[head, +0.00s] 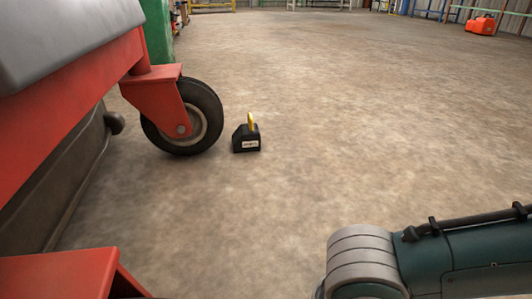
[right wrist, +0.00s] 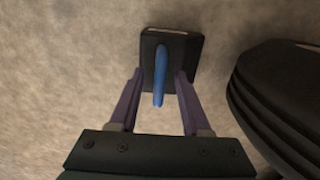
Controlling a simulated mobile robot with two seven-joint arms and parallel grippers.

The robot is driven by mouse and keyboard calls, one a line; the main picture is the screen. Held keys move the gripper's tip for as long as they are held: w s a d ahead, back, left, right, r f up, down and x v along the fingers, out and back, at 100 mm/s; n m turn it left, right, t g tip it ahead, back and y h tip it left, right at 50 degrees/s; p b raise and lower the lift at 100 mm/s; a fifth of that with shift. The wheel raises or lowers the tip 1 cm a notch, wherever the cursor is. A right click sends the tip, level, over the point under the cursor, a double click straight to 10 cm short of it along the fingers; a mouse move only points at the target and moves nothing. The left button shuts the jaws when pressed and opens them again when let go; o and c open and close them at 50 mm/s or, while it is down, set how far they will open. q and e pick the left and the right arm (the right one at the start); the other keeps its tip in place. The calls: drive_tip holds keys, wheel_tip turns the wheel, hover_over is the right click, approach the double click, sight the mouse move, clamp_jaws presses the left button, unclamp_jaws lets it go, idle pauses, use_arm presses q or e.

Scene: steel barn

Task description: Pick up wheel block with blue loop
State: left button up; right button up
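In the right wrist view, a black wheel block (right wrist: 187,50) with an upright blue loop (right wrist: 160,75) is on the concrete floor. My right gripper (right wrist: 159,76) is open, with one finger on each side of the blue loop and visible gaps between loop and fingers. The fingertips overlap the block's near edge in the picture; I cannot tell whether they touch it. The head view shows another black wheel block (head: 246,144), this one with a yellow loop (head: 251,121), beside a caster wheel. The blue-loop block does not show there. My left gripper is not in view.
A dark, ridged rounded thing, likely a tyre (right wrist: 285,95), is close on the right of the right gripper. In the head view, a red cart frame (head: 85,120) with a caster wheel (head: 190,118) fills the left side. The floor in the middle is clear. Orange cases (head: 481,25) lie far right.

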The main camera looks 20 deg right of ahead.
clamp_jaws()
idle(1.2)
